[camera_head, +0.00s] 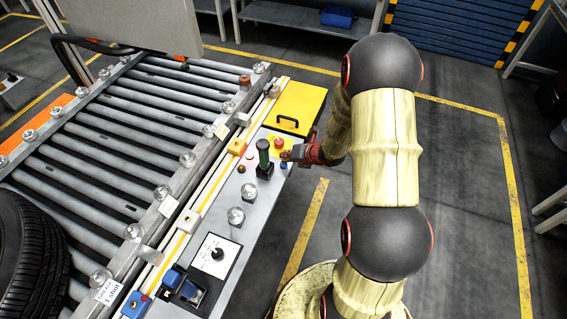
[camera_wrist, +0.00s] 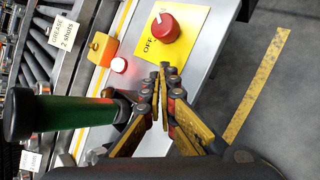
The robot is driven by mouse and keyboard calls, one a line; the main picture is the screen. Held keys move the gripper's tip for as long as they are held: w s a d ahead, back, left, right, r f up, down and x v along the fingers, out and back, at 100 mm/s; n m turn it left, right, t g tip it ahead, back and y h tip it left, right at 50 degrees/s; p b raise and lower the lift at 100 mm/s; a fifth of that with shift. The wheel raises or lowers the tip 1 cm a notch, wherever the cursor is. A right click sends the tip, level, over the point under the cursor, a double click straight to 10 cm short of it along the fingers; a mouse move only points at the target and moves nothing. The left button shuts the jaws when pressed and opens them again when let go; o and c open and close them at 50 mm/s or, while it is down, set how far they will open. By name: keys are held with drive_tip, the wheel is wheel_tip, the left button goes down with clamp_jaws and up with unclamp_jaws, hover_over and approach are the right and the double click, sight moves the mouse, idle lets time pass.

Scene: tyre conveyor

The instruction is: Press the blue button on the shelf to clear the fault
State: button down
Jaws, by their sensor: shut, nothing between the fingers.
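A small blue button (camera_head: 284,165) shows on the grey shelf (camera_head: 262,211) beside the conveyor in the head view, right of a green-handled lever (camera_head: 264,152). My gripper (camera_head: 287,155) is shut and empty, low over the shelf's right edge and close to the blue button. I cannot tell whether the fingers touch it. In the wrist view the shut fingertips (camera_wrist: 165,68) are over the shelf, just below a red knob (camera_wrist: 165,27) on a yellow plate (camera_wrist: 191,34). The blue button cannot be made out there; my fingers may hide it.
The green handle (camera_wrist: 70,112) stands close left of my fingers in the wrist view. A yellow box (camera_head: 301,101) is at the shelf's far end. The roller conveyor (camera_head: 110,155) with a tyre (camera_head: 28,265) lies left. Floor to the right is open.

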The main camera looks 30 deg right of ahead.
sight(285, 163)
drive_tip(key=shift+r+p, duration=1.7)
drive_tip(key=shift+r, duration=0.85)
